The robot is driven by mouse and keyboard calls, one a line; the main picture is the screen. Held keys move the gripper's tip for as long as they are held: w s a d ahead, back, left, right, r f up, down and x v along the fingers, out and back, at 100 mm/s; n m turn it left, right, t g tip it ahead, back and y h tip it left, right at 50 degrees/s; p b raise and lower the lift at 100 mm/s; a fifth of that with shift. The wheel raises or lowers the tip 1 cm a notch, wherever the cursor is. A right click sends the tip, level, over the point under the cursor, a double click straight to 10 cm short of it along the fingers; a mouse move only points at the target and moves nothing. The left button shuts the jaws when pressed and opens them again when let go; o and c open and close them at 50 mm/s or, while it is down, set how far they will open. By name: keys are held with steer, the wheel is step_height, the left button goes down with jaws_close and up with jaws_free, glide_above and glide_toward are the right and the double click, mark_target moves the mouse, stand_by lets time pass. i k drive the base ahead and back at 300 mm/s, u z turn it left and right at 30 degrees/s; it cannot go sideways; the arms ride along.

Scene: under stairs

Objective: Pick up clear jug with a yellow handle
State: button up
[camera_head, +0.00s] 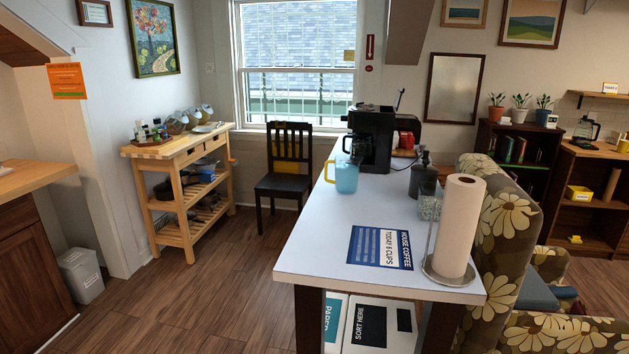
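The jug (347,178) stands upright on the white table (313,228), near its left edge and toward the far end. Its body looks light blue and see-through, and its yellow handle (329,172) points left. A black coffee machine (375,140) stands just behind and to the right of it. My gripper is not in view.
A dark grey canister (423,180), a small clear glass (430,207) and a paper towel roll (459,225) line the table's right side. A printed sign (380,247) lies near the front. A black chair (285,170) and wooden cart (180,180) stand left; floor between is clear.

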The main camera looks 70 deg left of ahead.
mark_target(347, 165)
steer(key=z, duration=0.1)
steer(key=k, duration=0.2)
steer(key=u, duration=2.6)
